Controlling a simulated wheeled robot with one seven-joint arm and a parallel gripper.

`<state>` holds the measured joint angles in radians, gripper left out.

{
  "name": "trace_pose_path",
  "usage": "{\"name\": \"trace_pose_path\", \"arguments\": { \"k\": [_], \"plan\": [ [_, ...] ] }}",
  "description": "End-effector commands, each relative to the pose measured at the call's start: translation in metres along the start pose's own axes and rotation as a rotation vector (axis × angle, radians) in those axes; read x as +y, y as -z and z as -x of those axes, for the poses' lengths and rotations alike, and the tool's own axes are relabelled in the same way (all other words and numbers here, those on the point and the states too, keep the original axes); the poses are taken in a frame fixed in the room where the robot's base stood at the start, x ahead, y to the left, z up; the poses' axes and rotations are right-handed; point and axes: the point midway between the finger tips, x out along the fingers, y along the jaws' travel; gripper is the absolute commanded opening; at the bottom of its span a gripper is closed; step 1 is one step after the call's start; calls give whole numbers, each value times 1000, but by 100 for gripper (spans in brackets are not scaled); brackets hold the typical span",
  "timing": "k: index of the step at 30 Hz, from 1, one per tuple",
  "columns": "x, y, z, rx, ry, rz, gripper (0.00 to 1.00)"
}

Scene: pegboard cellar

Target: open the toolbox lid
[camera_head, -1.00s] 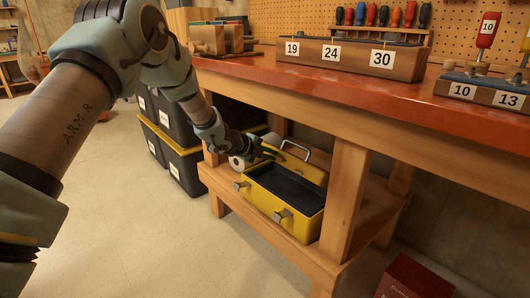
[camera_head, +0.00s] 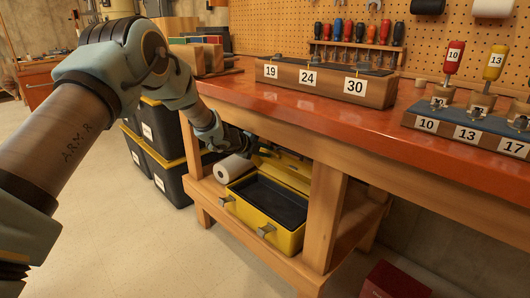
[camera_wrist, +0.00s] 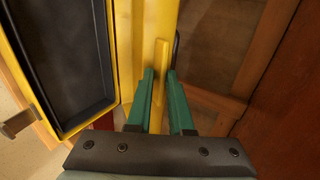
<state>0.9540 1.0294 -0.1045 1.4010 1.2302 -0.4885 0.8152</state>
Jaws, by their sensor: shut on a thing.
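The yellow toolbox (camera_head: 292,240) sits on the lower shelf of the workbench, its black tray (camera_head: 268,200) exposed and two latches on its front. Its yellow lid (camera_head: 290,172) stands raised at the back, open. The wrist view shows the dark tray (camera_wrist: 70,55) at the left and the lid (camera_wrist: 150,28) edge-on beside it. My gripper (camera_head: 268,153) is at the lid's left upper end. In the wrist view my green fingers (camera_wrist: 161,78) straddle a yellow tab on the lid and are shut on it. The lid's carrying handle is mostly hidden.
A white paper roll (camera_head: 233,168) lies left of the toolbox on the shelf. A bench leg (camera_head: 322,215) stands close to its right, and the benchtop (camera_head: 330,118) hangs over my arm. Black bins (camera_head: 170,165) stand at the left. The floor in front is clear.

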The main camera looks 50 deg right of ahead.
Motion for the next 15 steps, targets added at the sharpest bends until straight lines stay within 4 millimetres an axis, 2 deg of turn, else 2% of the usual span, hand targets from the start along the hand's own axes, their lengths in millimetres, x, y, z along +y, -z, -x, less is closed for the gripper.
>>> {"name": "trace_pose_path", "arguments": {
  "k": [6, 7, 12, 15],
  "plan": [
    [0, 0, 0, 0, 1, 0, 0],
    [0, 0, 0, 0, 1, 0, 22],
    [1, 0, -1, 1, 0, 0, 40],
    [2, 1, -1, 1, -2, 0, 40]
  ]
}}
